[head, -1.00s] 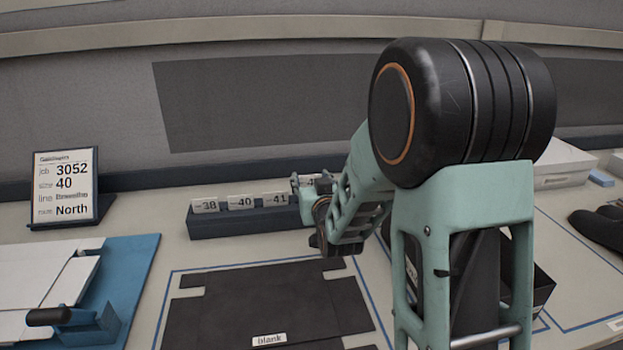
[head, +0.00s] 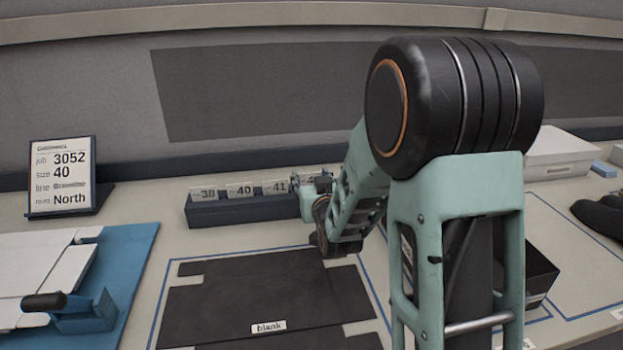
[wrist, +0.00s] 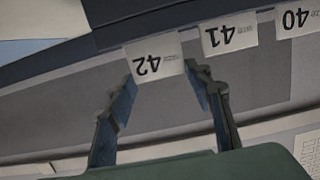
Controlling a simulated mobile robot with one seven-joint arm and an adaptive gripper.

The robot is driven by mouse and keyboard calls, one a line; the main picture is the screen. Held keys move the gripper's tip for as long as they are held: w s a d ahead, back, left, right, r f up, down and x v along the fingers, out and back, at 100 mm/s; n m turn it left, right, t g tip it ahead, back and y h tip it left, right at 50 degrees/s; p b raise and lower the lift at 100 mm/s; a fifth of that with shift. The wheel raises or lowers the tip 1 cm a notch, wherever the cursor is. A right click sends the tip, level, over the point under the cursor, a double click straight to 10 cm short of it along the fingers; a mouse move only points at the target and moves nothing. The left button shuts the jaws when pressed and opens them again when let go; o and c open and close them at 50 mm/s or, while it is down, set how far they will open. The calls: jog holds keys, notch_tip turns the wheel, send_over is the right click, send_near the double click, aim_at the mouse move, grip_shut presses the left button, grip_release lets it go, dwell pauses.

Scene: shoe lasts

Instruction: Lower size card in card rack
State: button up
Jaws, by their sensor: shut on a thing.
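My gripper (head: 313,190) is at the right end of the dark card rack (head: 250,212). In the wrist view my gripper (wrist: 162,75) is shut on a white size card marked 42 (wrist: 155,57), with a finger at each side edge. The 42 card lines up with the row of cards in the rack, beside the 41 card (wrist: 229,33). How deep it sits in its slot I cannot tell. In the head view my fingers mostly hide it.
A job sign (head: 63,175) reading size 40 stands at the left. A dark flat blank (head: 255,300) lies in front of the rack. A blue board (head: 130,262) lies at the left front. A white box (head: 560,158) and dark shoes stand at the right.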

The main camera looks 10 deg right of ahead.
jog(key=o, duration=0.8)
jog(key=shift+o, duration=0.2)
